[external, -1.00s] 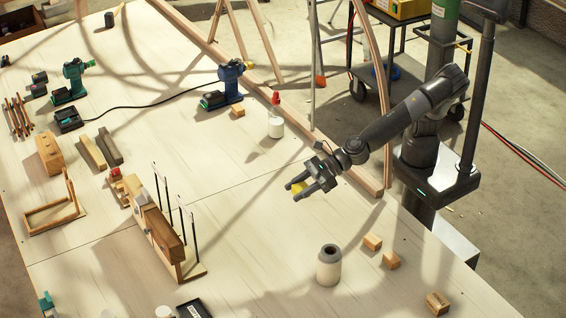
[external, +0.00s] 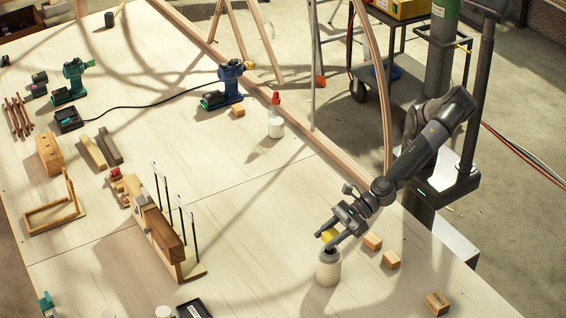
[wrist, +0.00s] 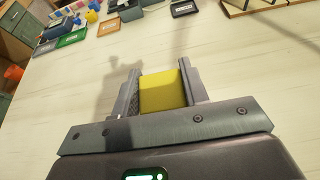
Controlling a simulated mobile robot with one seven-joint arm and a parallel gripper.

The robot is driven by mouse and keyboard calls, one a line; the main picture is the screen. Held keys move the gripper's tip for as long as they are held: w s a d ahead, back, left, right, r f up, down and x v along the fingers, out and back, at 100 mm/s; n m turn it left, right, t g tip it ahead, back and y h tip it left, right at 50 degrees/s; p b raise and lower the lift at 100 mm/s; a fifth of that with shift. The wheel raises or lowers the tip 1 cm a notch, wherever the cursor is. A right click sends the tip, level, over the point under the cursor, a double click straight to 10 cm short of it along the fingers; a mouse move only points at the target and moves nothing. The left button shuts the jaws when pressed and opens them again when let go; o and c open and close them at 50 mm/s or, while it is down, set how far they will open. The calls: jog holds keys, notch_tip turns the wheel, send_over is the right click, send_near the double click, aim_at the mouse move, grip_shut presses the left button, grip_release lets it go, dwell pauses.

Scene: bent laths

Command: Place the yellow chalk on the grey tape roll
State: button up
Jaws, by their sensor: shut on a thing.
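My gripper (external: 325,241) is shut on the yellow chalk (external: 328,236), a yellow block. In the wrist view the chalk (wrist: 162,92) sits between the two fingers. In the external view, gripper and chalk appear over the top of a white cylindrical container (external: 328,271) near the table's right side. The grey tape roll (external: 328,256) is on top of this container, and the fingers partly hide it. I cannot tell whether the chalk touches the roll or hangs above it.
Small wooden blocks (external: 391,260) lie right of the container. A white bottle with a red cap (external: 276,122) stands farther back. A wooden fixture with upright rods (external: 165,235) stands to the left. The table between fixture and container is clear.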

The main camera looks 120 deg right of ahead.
jog(key=shift+f, duration=1.85)
jog(key=shift+f, duration=0.1)
jog(key=o, duration=1.1)
jog(key=shift+c, duration=0.2)
jog(key=v, duration=1.2)
